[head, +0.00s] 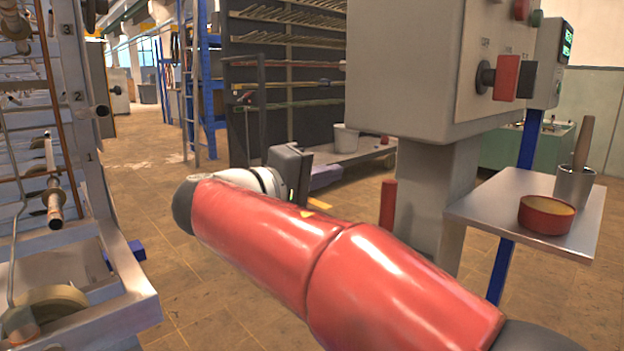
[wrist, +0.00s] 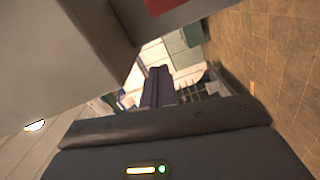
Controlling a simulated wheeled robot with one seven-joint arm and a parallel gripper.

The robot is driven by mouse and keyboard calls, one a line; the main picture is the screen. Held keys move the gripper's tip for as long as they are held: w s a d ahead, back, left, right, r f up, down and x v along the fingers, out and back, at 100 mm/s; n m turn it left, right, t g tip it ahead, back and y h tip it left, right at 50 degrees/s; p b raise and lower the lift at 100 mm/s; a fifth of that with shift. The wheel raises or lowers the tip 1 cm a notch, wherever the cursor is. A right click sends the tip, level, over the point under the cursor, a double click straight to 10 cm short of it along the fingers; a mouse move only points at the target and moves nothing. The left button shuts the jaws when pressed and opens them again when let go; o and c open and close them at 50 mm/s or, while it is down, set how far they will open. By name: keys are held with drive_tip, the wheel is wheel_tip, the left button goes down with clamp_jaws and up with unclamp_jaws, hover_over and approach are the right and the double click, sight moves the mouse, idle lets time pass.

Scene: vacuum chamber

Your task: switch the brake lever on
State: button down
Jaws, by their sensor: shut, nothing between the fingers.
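A grey control box (head: 440,70) on a thick grey post stands at the right in the head view. A lever with a round black base, a red block (head: 506,77) and a black end sticks out from its front; I take this as the brake lever. My gripper (head: 292,172) is a dark block beyond my red arm, well left of and lower than the lever, not touching it. Its fingers are hard to make out there. In the wrist view my gripper (wrist: 157,86) shows dark fingers together, with nothing seen held. I cannot clearly identify the lever there.
A metal shelf (head: 480,207) right of the post carries a red tin (head: 547,214) and a metal cup (head: 574,186) with a wooden handle in it. A metal rack (head: 75,150) stands at the left.

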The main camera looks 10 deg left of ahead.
drive_tip(key=w+d, duration=0.1)
drive_tip(key=d, duration=0.5)
drive_tip(key=shift+w+f, duration=0.15)
drive_tip(key=shift+f, duration=0.25)
drive_tip(key=shift+d, duration=0.1)
